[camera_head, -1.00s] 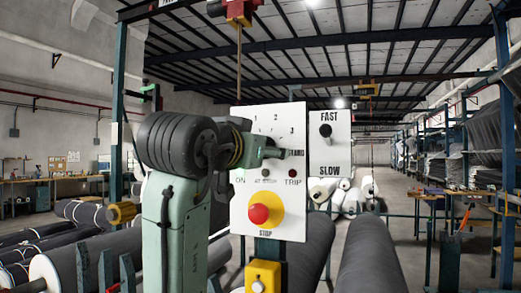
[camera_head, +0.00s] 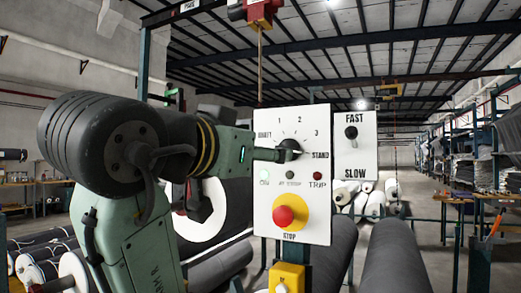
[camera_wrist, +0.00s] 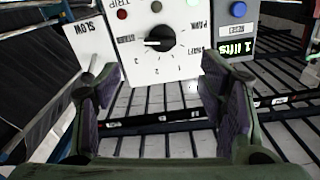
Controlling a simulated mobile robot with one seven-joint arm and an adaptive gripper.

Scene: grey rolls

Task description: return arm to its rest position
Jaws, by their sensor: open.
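My gripper (camera_wrist: 160,70) is open and empty in the wrist view, its two fingers spread either side of the dark selector knob (camera_wrist: 160,39). The knob sits beyond the fingertips on a white control panel, which appears upside down there; its pointer lies toward the STAND label. In the head view, my green arm with its black joint stands at left and reaches right toward the white panel (camera_head: 318,215). Part of my gripper (camera_head: 268,154) overlaps the panel's left side near the knob (camera_head: 290,146). The head view does not show clearly whether they touch.
The panel also carries a red stop button (camera_head: 284,216) on a yellow base. A FAST/SLOW panel (camera_head: 355,160) stands to its right. Grey rolls (camera_head: 395,258) lie below and behind. Shelving (camera_head: 470,150) lines the right. An open aisle runs back between.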

